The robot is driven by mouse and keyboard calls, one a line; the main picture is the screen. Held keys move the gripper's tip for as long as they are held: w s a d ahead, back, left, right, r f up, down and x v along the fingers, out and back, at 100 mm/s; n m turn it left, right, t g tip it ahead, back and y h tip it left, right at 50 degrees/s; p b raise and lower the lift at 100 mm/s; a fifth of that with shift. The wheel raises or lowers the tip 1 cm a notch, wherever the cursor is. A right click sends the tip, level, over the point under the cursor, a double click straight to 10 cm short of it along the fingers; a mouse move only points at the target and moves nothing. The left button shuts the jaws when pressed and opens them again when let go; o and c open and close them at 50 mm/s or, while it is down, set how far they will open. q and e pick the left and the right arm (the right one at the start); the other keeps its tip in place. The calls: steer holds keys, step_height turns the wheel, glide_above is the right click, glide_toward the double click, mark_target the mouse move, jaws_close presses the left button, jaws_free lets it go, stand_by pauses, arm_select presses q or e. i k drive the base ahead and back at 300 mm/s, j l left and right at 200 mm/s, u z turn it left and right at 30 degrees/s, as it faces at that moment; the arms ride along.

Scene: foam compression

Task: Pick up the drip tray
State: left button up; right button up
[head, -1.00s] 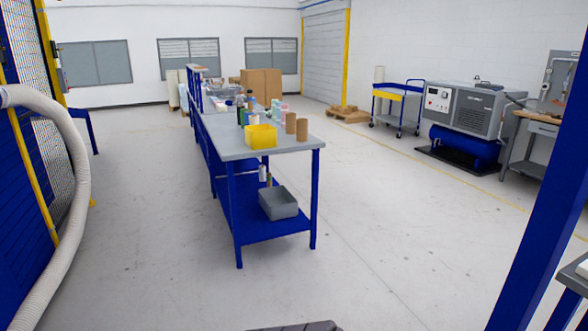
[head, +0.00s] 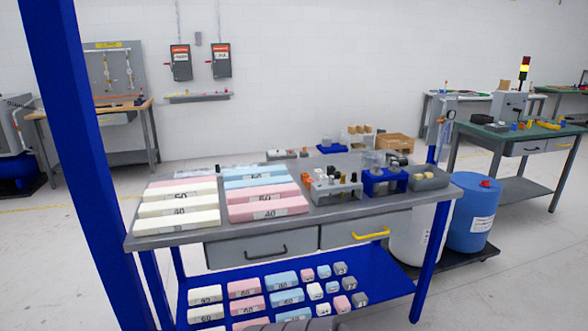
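I cannot pick out a drip tray for certain in the head view. A small grey open bin (head: 430,178) sits at the right end of the grey workbench (head: 180,238), but I cannot tell whether it is the drip tray. A blue tray (head: 333,148) and a wooden tray (head: 394,142) lie farther back on the bench.
Foam blocks (head: 262,197) in white, pink and blue lie on the bench, with more on its blue lower shelf (head: 385,290). A blue post (head: 75,150) stands at the left. A blue drum (head: 470,215) stands right of the bench. Open floor (head: 520,275) lies at the lower right.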

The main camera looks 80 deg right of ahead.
mark_target(217, 170)
steer(key=z, duration=2.55)
